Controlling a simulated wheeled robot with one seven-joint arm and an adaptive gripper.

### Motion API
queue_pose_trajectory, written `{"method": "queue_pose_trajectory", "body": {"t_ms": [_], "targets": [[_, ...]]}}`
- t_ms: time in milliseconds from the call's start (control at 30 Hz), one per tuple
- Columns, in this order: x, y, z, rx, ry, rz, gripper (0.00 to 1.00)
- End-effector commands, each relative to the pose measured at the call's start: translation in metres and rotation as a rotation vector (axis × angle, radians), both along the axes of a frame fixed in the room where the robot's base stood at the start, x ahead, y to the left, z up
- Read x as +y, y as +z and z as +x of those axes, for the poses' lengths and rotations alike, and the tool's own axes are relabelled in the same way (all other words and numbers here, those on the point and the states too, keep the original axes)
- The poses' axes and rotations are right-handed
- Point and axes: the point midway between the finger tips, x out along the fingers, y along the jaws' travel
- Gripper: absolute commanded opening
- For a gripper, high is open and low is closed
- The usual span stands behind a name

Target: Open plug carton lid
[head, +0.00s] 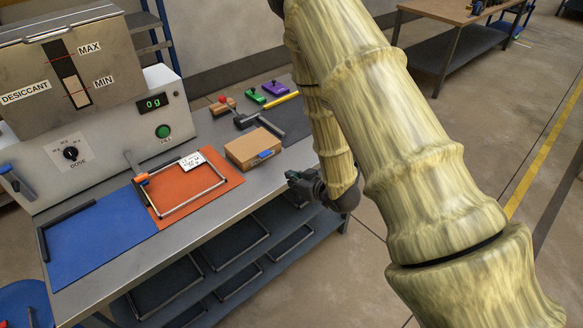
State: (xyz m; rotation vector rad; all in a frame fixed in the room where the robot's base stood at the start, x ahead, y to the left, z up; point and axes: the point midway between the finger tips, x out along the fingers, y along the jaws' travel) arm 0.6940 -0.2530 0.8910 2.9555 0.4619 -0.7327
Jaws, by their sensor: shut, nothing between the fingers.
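A closed brown carton (252,149) sits on the grey workbench, with a small blue tab (265,154) on its near right side. I take it to be the plug carton; no plug is visible. My gripper (291,177) is at the bench's front edge, just right of and nearer than the carton. It is small and dark in this view, its fingers are shut, and it appears empty. A gap shows between it and the carton. My arm comes down from the top right and covers part of the floor.
Left of the carton lie an orange mat (222,190) with a metal frame and white label, and a blue mat (95,240). A desiccant machine (75,120) stands behind them. A hammer-like tool (247,120) and green and purple blocks (274,88) lie behind the carton.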

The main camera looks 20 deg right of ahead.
Motion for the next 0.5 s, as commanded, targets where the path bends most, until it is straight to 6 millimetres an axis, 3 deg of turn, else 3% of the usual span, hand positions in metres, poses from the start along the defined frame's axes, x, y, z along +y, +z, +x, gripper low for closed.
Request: {"method": "queue_pose_trajectory", "body": {"t_ms": [100,200,500], "targets": [[0.000,0.023,0.016,-0.062,0.029,0.011,0.00],[0.001,0.031,0.022,-0.082,0.041,0.016,0.00],[0.008,0.022,0.042,-0.087,0.043,0.016,0.00]]}}
